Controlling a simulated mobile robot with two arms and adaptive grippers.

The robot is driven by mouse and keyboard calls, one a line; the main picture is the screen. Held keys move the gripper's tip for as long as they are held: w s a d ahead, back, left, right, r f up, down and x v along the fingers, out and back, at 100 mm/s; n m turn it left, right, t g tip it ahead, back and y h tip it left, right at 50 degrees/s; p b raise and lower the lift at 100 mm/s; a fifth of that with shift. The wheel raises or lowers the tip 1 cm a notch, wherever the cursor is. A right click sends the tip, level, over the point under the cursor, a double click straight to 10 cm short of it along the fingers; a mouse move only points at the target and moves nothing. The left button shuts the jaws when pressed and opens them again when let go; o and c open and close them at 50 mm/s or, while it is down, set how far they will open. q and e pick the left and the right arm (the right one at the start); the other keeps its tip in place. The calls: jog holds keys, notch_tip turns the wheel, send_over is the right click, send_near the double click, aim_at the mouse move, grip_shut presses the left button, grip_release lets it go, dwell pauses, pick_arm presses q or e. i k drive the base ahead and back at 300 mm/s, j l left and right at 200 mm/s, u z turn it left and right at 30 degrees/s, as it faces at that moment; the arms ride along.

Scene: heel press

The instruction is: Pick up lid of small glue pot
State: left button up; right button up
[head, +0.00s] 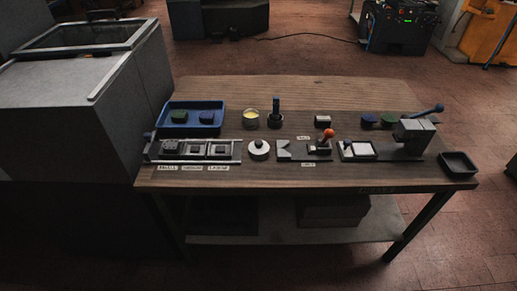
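A small round pot with yellow contents (251,120), open at the top, stands on the wooden table behind the middle row. A round white lid-like piece with a small dark knob (259,151) sits in front of it, near the table's front edge. The two are apart. I cannot tell whether the white piece lies flat on the table or covers a low pot. Neither of my grippers is in view.
A blue tray (177,126) with a green and a blue piece is at the table's left. A dark upright tool (275,112) stands right of the yellow pot. An orange-knobbed fixture (319,147), a lever press (414,134) and a black tray (458,164) are rightward. The table's back strip is clear.

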aim_at(258, 150)
jog(key=i+j+z, duration=0.15)
jog(key=j, duration=0.3)
jog(key=i+j+z, duration=0.15)
jog(key=j, duration=0.3)
jog(key=i+j+z, duration=0.15)
jog(key=j, duration=0.3)
jog(key=k, duration=0.05)
